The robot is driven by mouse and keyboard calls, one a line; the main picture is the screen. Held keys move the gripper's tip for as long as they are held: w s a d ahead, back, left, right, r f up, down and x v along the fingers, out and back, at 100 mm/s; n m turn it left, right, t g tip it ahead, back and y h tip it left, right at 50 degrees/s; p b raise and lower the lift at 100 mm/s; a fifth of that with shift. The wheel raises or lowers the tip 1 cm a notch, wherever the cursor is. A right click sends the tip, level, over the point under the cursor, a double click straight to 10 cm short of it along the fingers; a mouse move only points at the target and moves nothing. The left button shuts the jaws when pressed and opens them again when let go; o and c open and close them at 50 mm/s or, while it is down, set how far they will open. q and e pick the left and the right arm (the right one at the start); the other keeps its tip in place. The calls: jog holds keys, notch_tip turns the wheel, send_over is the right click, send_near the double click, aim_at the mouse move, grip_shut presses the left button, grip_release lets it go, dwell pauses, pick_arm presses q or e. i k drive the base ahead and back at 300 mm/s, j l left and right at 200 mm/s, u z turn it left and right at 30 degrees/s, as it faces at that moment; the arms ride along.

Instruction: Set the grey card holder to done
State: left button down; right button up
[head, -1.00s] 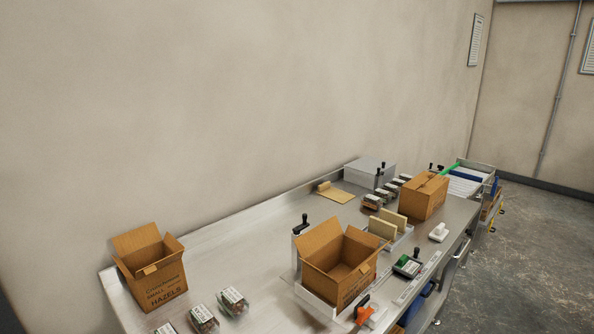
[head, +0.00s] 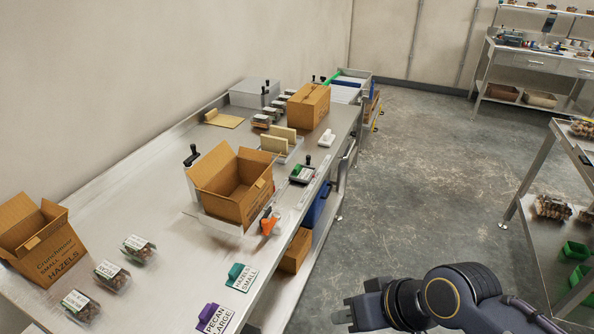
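I cannot make out a grey card holder for certain. A purple card holder (head: 208,315) with a card reading PECAN LARGE is nearer, partly cut by the bottom edge. A small dark item (head: 302,175) with green and white on it lies further along the front edge; I cannot tell what it is. My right gripper (head: 347,312) is over the floor, right of the table, apart from everything. Its finger gap is unclear. My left gripper is out of view.
An open carton (head: 230,190), another open carton (head: 40,240) and a closed carton (head: 310,106) stand on the table (head: 150,200). Several clamshell trays lie at the left, one here (head: 138,248). An orange-handled tool (head: 268,222) lies by the front edge. The floor (head: 420,180) is clear.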

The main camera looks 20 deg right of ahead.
aim_at(307, 165)
jog(key=k+l+u, duration=0.1)
jog(key=l, duration=0.3)
jog(key=k+l, duration=0.15)
jog(key=l, duration=0.25)
jog(key=i+l+u, duration=0.15)
jog(key=l, duration=0.3)
jog(key=i+l+u, duration=0.2)
jog(key=l, duration=0.3)
jog(key=l+u, duration=0.15)
jog(key=l, duration=0.3)
jog(key=i+l+u, duration=0.15)
jog(key=i, duration=0.25)
jog(key=i+l+u, duration=0.1)
jog(key=i+l, duration=0.3)
